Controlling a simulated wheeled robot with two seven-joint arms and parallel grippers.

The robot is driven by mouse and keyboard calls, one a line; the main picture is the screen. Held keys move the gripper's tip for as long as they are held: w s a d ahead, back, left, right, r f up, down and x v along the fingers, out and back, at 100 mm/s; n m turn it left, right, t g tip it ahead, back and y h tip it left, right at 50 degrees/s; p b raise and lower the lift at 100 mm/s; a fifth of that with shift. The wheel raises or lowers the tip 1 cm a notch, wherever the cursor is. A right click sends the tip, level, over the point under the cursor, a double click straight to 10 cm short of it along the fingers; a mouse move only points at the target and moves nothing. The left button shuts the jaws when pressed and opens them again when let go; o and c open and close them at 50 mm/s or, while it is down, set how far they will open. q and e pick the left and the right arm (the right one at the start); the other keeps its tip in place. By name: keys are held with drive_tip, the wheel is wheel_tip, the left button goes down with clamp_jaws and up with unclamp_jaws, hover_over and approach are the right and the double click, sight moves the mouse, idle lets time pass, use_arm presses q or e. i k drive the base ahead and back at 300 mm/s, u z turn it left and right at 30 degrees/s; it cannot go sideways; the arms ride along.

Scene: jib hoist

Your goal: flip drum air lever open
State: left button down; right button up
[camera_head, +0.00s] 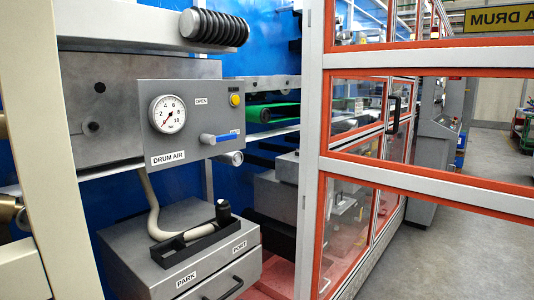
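The drum air lever (226,137) has a blue handle on a silver pivot, low on the right of a grey panel (190,142) marked DRUM AIR. The handle lies about level and points right. The OPEN label (201,100) is above the pivot, and a small label beside the handle is too small to read. A yellow button (235,100) is above the lever. Neither of my grippers shows.
A grey box (185,245) with PARK and PORT labels stands below, holding a black tray and a dark fitting on a beige hose (152,205). Orange-framed glazed guards (312,150) stand close on the right. A beige post (45,150) stands at left. Space before the panel looks clear.

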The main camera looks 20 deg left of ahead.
sight(210, 139)
drive_tip(key=i, duration=0.65)
drive_tip(key=u, duration=0.8)
